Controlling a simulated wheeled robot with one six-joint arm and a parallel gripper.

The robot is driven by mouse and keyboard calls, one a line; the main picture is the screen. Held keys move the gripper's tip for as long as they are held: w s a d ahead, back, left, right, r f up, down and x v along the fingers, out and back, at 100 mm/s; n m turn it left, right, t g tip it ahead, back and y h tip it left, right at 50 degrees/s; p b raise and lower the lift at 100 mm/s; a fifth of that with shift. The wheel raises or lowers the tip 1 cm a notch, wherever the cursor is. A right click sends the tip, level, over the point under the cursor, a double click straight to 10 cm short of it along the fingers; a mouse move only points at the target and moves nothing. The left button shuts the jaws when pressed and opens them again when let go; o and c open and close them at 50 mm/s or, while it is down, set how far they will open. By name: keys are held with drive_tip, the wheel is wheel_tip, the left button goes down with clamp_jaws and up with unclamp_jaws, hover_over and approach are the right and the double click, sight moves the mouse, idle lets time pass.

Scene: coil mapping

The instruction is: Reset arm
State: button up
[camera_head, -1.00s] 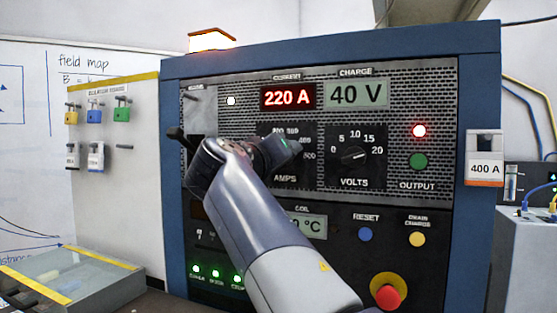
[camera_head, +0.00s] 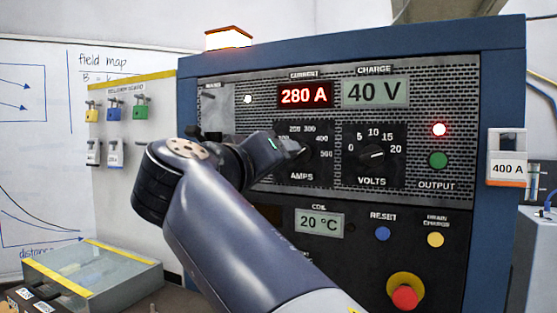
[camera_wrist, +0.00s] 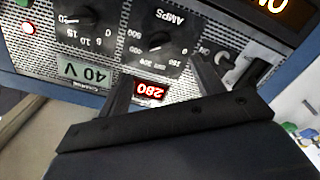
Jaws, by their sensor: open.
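My arm reaches up across the front of a blue-framed power cabinet (camera_head: 352,66). My gripper (camera_wrist: 160,80) is open and empty, its two dark fingers pointing at the panel; the head view shows it mostly from behind. The AMPS knob (camera_wrist: 160,40) lies beyond the fingertips in the upside-down wrist view and is partly hidden by my gripper in the head view. The current display (camera_head: 304,95) reads 280 A. The charge display (camera_head: 375,92) reads 40 V. The VOLTS knob (camera_head: 374,155) is right of the AMPS dial. The red output lamp (camera_head: 439,129) is lit.
A reset button (camera_head: 382,234), a yellow drain button (camera_head: 435,239) and a red emergency button (camera_head: 405,297) sit low on the panel. A lockout board with coloured padlocks (camera_head: 114,111) stands left. A clear-topped box (camera_head: 85,275) is at lower left. A 400 A tag (camera_head: 507,169) hangs right.

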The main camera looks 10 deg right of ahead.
sight(299, 156)
idle(0.4)
drive_tip(key=x, duration=1)
drive_tip(key=shift+w+d, duration=0.2)
drive_tip(key=shift+w, duration=0.05)
